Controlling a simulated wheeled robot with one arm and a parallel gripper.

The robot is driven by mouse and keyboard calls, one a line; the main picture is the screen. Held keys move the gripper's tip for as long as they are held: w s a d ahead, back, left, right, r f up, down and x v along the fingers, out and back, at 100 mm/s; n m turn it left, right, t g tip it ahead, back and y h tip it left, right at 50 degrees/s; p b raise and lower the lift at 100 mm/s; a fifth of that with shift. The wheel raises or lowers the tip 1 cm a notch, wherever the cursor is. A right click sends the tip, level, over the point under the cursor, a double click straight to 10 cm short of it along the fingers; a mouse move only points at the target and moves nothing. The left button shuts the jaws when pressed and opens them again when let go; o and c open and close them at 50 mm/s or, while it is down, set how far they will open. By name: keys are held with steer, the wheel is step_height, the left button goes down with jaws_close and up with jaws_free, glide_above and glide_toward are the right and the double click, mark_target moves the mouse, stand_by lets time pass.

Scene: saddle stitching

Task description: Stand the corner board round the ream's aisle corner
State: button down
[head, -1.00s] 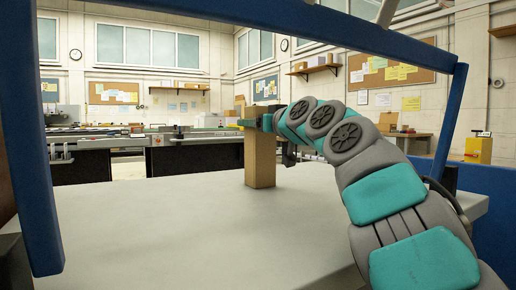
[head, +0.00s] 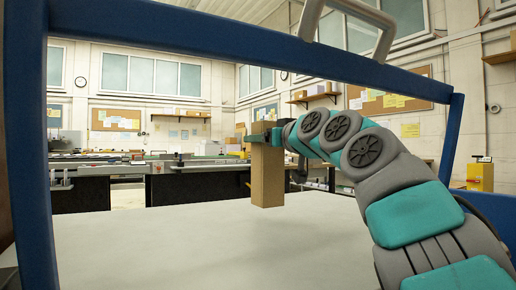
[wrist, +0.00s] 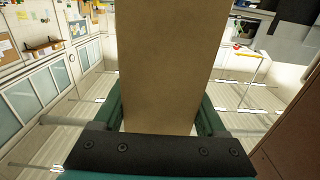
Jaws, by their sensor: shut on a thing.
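The corner board (head: 267,178) is a tall brown cardboard piece, held upright. My gripper (head: 264,137) is shut on its upper part, coming from the right. In the wrist view the board (wrist: 170,60) runs between the two green fingers of my gripper (wrist: 160,112). The board's foot shows in front of the far part of a broad pale flat top (head: 180,240); I cannot tell if it touches it. This top may be the ream; its corners are not clear to me.
A blue frame (head: 200,22) spans the top and sides of the head view. Dark benches with machines (head: 200,182) stand beyond the pale top. A yellow object (head: 480,176) stands at the right. The pale top is otherwise bare.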

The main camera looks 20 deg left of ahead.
steer(key=b+v, duration=0.4)
steer(key=v, duration=1)
steer(key=shift+s+d, duration=0.25)
steer(key=shift+d, duration=0.05)
steer(key=shift+s, duration=0.1)
